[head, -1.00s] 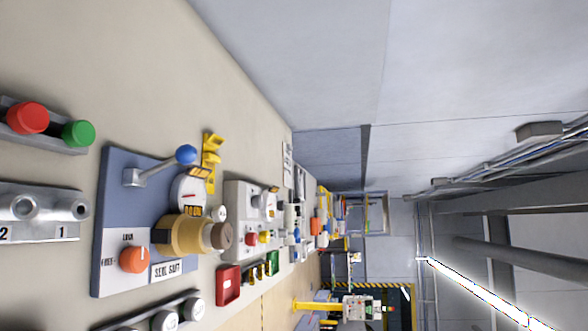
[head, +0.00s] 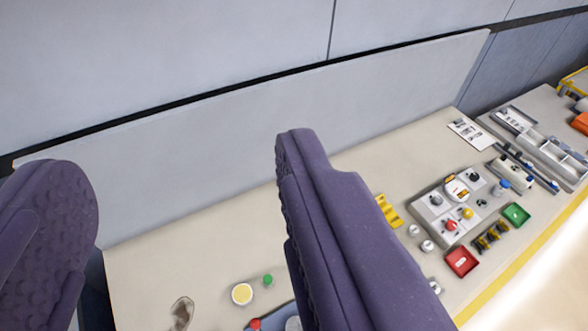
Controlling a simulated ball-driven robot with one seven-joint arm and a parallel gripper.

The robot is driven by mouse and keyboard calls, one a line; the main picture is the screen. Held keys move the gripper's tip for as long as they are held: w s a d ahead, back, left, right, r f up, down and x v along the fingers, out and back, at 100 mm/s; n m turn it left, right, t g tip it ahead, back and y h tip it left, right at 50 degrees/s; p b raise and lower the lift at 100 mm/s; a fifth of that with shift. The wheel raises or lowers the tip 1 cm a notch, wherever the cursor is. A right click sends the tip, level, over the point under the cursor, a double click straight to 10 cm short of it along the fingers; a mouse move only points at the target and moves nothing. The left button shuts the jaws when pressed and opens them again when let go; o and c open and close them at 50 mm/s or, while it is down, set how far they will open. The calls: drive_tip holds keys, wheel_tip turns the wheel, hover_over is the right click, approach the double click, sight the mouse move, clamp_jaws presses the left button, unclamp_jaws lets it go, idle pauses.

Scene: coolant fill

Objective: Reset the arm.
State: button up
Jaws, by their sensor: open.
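My gripper (head: 178,165) shows as two thick purple fingers with bumpy pads in the head view. One finger (head: 50,240) is at the left edge and the other (head: 335,235) is right of centre. They are wide apart with nothing between them. They hang in front of the beige bench (head: 190,255) and its pale back wall. The right finger hides part of the bench, including most of a blue-grey plate low in the picture.
A red cap (head: 255,323), green cap (head: 268,280), yellow disc (head: 242,294) and brown patch (head: 181,313) lie low. Right of the fingers are a yellow rack (head: 389,212), grey control box (head: 431,205), red tray (head: 462,262) and green tray (head: 516,215). The bench's left middle is bare.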

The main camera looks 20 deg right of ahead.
wheel_tip(320, 180, down, 14)
drive_tip(key=b, duration=1.4)
drive_tip(key=shift+f, duration=0.2)
